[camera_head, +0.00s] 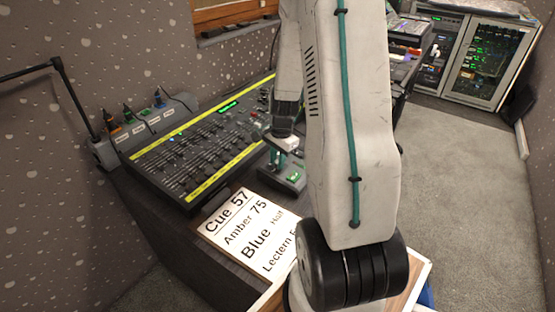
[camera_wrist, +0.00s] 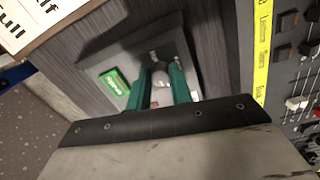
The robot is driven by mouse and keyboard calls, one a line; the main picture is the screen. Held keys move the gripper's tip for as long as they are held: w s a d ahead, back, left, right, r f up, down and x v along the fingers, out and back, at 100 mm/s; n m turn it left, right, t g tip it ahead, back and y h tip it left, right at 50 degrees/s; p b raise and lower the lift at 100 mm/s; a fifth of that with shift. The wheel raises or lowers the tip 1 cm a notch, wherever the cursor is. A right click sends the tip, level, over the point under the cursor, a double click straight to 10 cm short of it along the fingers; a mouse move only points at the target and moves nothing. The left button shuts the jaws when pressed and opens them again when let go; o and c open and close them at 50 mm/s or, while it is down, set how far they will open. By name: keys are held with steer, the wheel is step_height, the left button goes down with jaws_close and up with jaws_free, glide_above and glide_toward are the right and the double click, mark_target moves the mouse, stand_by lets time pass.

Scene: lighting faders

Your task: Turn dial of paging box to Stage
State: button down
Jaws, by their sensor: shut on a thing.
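The paging box (camera_head: 295,186) is a grey box on the desk, right of the fader desk. It also shows in the wrist view (camera_wrist: 98,62), with a green label (camera_wrist: 114,84) on its top face. My gripper (camera_wrist: 161,76) has green fingers and is over the box, shut on the dial (camera_wrist: 160,80), which shows as a pale part between the fingers. In the head view my gripper (camera_head: 275,160) reaches down to the box beside my arm. The dial's pointer and the label's words cannot be read.
The fader desk (camera_head: 195,155) with yellow strips lies directly left of the box. A white cue board (camera_head: 245,228) lies in front. Several small plug boxes (camera_head: 145,122) stand at the wall. An equipment rack (camera_head: 480,60) stands far right, with open carpet (camera_head: 460,180) before it.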

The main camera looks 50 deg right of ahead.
steer(key=shift+w+d+r+m, duration=0.1)
steer(key=shift+d+m, duration=0.05)
steer(key=shift+m, duration=0.35)
steer(key=c, duration=1.3)
jaws_free()
steer(key=shift+o, duration=0.2)
steer(key=r, duration=0.7)
steer(key=shift+s+d+r, duration=0.2)
steer(key=shift+s+r, duration=0.15)
steer(key=shift+s, duration=0.05)
